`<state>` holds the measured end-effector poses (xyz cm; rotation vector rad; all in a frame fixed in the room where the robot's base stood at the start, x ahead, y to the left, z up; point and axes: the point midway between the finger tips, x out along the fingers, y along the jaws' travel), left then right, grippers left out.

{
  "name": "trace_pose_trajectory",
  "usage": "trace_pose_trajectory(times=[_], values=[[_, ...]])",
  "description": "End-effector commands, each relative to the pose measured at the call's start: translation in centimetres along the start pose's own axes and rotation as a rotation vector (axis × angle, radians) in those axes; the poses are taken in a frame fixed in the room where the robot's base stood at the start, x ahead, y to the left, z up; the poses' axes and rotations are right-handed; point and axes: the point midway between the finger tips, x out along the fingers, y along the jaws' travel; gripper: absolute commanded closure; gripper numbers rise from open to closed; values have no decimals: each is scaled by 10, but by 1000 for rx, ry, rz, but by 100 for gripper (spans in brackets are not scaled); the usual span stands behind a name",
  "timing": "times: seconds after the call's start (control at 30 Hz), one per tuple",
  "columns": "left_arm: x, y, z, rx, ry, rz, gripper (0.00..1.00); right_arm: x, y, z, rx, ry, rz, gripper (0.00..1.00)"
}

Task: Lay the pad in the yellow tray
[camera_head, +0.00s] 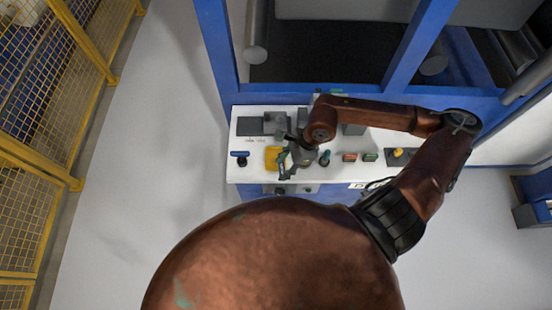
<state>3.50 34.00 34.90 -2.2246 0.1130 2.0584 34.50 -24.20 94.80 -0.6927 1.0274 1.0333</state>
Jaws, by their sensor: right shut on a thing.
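The yellow tray (271,158) lies on the white top of a blue machine's control panel, left of the middle of the picture. My right gripper (285,164) is over the tray's right edge, pointing down to the left, and hides part of it. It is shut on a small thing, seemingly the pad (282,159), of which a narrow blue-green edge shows. Most of the pad is hidden by the fingers. Whether it touches the tray, I cannot tell. My left gripper is out of view.
A blue-topped knob (240,156) stands left of the tray. Right of the gripper are a dark knob (325,157), red and green buttons (360,157) and a yellow button (398,153). Blue machine posts (218,50) rise behind. A yellow mesh fence (60,110) stands at the left.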

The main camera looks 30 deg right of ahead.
Motion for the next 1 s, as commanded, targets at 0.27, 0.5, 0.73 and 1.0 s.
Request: trace_pose_trajectory(times=[0.27, 0.5, 0.73, 1.0], values=[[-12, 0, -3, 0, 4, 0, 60, -19, 24, 4, 350, -2, -147, 88], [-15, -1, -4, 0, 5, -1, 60, -26, 34, 5, 494, -1, -204, 88], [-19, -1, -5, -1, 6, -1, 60, -13, 0, 2, 516, 1, -212, 88], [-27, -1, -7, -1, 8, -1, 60, 18, -61, -5, 516, 1, -209, 88]])
